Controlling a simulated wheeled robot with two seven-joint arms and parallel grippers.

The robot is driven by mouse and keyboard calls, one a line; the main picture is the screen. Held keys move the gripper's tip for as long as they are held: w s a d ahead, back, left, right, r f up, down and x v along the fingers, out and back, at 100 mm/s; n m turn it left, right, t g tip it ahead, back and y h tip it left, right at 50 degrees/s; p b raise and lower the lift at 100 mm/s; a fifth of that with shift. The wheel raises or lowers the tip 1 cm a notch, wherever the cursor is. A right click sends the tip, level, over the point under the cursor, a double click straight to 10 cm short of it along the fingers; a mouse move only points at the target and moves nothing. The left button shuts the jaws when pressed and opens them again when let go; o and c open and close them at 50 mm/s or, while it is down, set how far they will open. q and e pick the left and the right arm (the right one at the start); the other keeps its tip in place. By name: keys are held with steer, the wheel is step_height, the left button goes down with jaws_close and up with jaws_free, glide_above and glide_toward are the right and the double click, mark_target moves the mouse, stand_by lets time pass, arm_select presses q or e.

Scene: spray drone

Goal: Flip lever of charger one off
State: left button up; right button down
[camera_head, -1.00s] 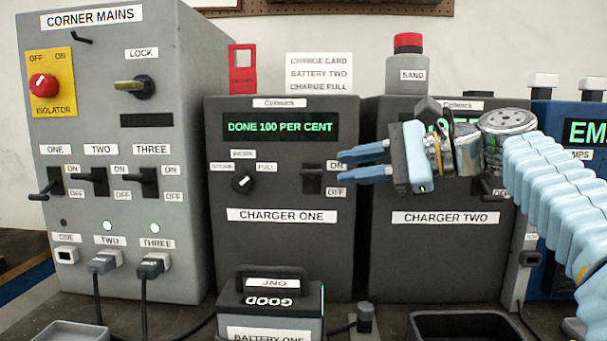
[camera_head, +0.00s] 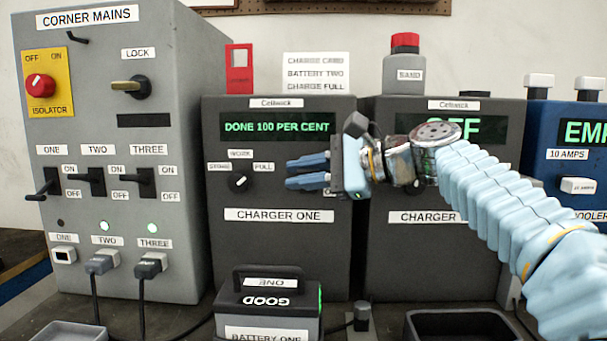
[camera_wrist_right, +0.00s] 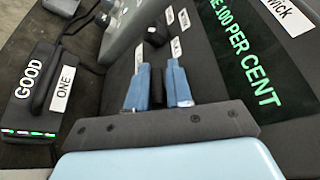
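Charger one (camera_head: 280,260) is a dark box whose green screen (camera_head: 278,125) reads DONE 100 PER CENT. My right gripper (camera_head: 307,171) is in front of its right side, fingers pointing left, and covers the lever and its ON and OFF labels in the head view. In the right wrist view, a dark upright piece, apparently the lever (camera_wrist_right: 158,88), shows between the two blue fingers (camera_wrist_right: 158,82). The fingers are apart, one on each side of it; whether they touch it I cannot tell. My left gripper is not in view.
Charger one's dial (camera_head: 240,182) is left of the fingers. Battery one (camera_head: 268,306) stands in front. Charger two (camera_head: 430,260) is behind my right arm.

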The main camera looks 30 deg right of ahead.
mark_target(304, 195)
steer(key=shift+a+f+n+b, duration=0.1)
steer(key=shift+f+n+b, duration=0.25)
steer(key=shift+b, duration=0.4)
step_height(304, 195, down, 2)
steer(key=n+t+b, duration=0.1)
steer(key=b, duration=0.3)
steer(key=n+t+b, duration=0.1)
steer(key=n+b, duration=0.1)
steer(key=b, duration=0.1)
steer(key=shift+s+a+f+n+y+b, duration=0.1)
steer(key=shift+s+f+n+y+b, duration=0.05)
steer(key=shift+n+y+b, duration=0.15)
steer(key=n+b, duration=0.1)
steer(key=b, duration=0.1)
steer(key=n+t+b, duration=0.1)
steer(key=b, duration=0.1)
steer(key=shift+f+n+b, duration=0.3)
steer(key=shift+f+n, duration=0.05)
steer(key=shift+f, duration=0.05)
arm_select(q)
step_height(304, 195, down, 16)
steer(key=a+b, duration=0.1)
steer(key=b, duration=0.1)
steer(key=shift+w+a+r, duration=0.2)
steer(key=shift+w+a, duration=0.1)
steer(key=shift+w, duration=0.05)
arm_select(e)
steer(key=shift+w+n+y, duration=0.2)
steer(key=shift+n+y, duration=0.3)
steer(key=shift+n, duration=0.4)
